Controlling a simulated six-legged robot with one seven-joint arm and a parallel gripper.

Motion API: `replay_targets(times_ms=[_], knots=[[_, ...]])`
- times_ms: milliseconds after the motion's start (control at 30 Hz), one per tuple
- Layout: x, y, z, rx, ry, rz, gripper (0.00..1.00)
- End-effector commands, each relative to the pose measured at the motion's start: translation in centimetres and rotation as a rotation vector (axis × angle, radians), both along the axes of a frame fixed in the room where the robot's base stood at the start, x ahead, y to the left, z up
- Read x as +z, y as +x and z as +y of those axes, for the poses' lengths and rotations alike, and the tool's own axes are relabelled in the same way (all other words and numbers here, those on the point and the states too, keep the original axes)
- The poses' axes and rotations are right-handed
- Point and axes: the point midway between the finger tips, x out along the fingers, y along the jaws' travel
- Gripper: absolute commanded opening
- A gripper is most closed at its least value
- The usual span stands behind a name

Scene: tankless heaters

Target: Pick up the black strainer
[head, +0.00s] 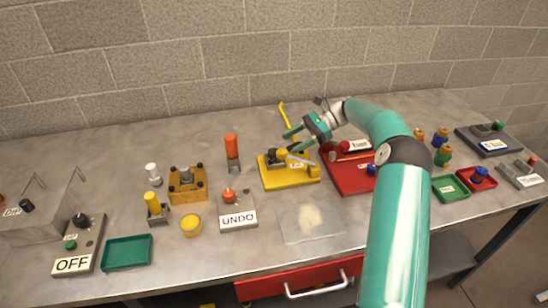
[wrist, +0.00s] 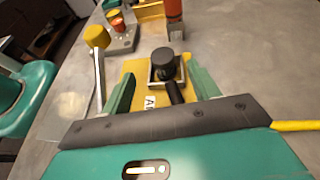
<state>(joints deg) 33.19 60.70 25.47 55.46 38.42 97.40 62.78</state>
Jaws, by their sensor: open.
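A black piece with a round top and a short dark stem, which looks like the black strainer (wrist: 163,62), sits in a grey square fitting on the yellow base (wrist: 137,69). In the wrist view it stands between and just beyond the two green fingers of my gripper (wrist: 162,88). My gripper is open, with nothing held. In the head view my gripper (head: 296,141) is low over the yellow base (head: 290,181) near the back of the table.
A yellow-knobbed lever (wrist: 97,37) rises left of the fingers in the wrist view. A red base (head: 352,184) is right of the yellow one. An orange-topped post (head: 231,146) and the UNDO box (head: 237,216) are to the left. A clear sheet (head: 309,223) lies in front.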

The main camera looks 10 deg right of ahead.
Motion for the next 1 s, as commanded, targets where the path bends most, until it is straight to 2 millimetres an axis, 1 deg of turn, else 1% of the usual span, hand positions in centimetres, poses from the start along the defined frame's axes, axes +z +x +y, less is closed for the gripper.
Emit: replay_targets(times_ms=[33, 100, 200, 433, 700, 800, 1000], knots=[[-0.4, -0.2, 1.0, 0.002, 0.0, 0.001, 0.61], [-0.9, -0.4, 2.3, 0.002, 0.0, 0.002, 0.61], [-1.5, -0.5, 3.6, 0.002, 0.0, 0.001, 0.61], [-2.3, -0.6, 5.3, 0.001, -0.001, -0.001, 0.61], [-4.0, -0.9, 8.7, 0.002, -0.001, 0.001, 0.61], [-4.2, -0.9, 9.2, -0.001, -0.002, -0.002, 0.61], [-4.2, -0.9, 9.2, -0.001, -0.002, -0.002, 0.61]])
